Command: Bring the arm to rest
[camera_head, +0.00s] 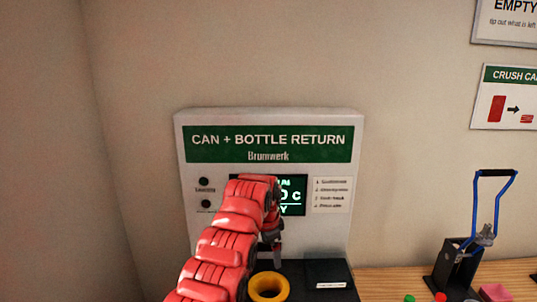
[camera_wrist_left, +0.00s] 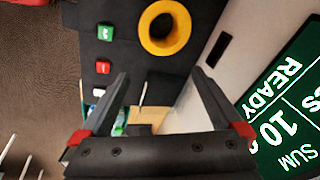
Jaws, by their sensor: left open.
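My left arm (camera_head: 222,240) is red and reaches up from the bottom of the head view, in front of the return machine (camera_head: 325,235). My left gripper (camera_head: 275,250) hangs at its end, above the machine's black ledge and near the yellow ring (camera_head: 253,290). In the left wrist view my left gripper's fingers (camera_wrist_left: 160,75) are spread apart with nothing held between them. The yellow ring (camera_wrist_left: 146,40) lies beyond the fingertips, apart from them. My arm covers part of the machine's screen (camera_head: 293,209). My right gripper is not in view.
The left wrist view shows a green button (camera_wrist_left: 106,33), a red button (camera_wrist_left: 103,67) and the lit screen (camera_wrist_left: 290,110) reading READY. A can crusher with a blue handle (camera_head: 497,205) stands on the wooden counter (camera_head: 395,280) at right. The wall left of the machine is bare.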

